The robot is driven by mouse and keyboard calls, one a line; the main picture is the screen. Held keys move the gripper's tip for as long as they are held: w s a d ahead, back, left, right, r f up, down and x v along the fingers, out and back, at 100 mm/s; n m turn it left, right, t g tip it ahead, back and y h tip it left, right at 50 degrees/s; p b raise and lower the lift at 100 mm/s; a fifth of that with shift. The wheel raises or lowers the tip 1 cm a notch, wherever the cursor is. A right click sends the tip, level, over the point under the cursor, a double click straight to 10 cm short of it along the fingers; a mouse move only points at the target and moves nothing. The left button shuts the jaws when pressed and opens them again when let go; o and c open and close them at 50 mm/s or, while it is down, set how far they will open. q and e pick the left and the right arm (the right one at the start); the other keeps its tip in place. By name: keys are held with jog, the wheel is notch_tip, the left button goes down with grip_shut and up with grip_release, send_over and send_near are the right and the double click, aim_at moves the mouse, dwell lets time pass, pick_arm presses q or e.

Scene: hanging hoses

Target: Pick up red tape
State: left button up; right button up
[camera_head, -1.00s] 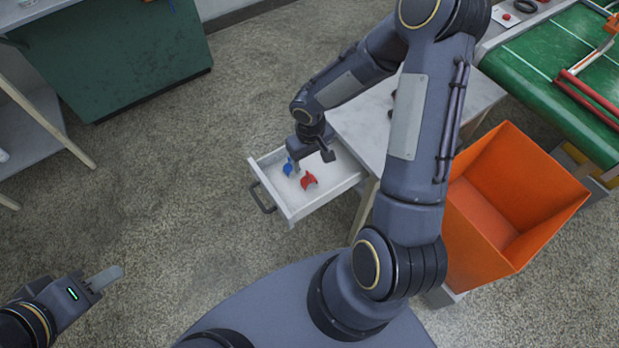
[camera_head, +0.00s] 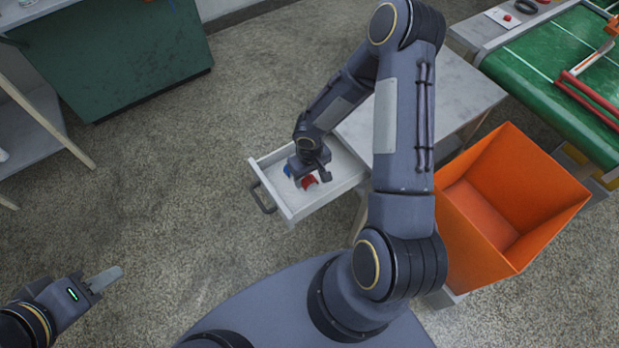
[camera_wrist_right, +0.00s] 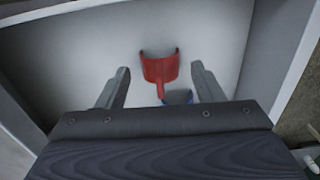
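The red tape (camera_head: 309,182) lies in the open white drawer (camera_head: 298,210), partly hidden by my right gripper in the head view. In the right wrist view the red tape (camera_wrist_right: 160,70) shows a curved body with a narrow stem toward me. My right gripper (camera_head: 302,176) is over the drawer; in the wrist view its two fingers (camera_wrist_right: 160,76) are apart, one on each side of the red tape, with nothing between them touching. My left gripper (camera_head: 104,278) is far off at the lower left, above the floor; its finger opening cannot be made out.
A blue piece (camera_head: 287,171) lies beside the red tape, mostly hidden under my right gripper; it also shows in the wrist view (camera_wrist_right: 178,97). The drawer walls surround both. An orange bin (camera_head: 480,215) stands to the right, by a light tabletop (camera_head: 465,90).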

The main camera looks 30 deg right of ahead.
jog(key=c, duration=0.8)
jog(key=shift+c, duration=0.2)
jog(key=shift+r, duration=0.55)
notch_tip(320, 180, up, 2)
jog(key=shift+r+p, duration=0.25)
jog(key=shift+p, duration=0.05)
jog(key=a+r+b, duration=0.2)
jog(key=a+r, duration=0.7)
jog(key=a, duration=0.5)
jog(key=shift+w+r, duration=0.15)
jog(key=shift+r, duration=0.1)
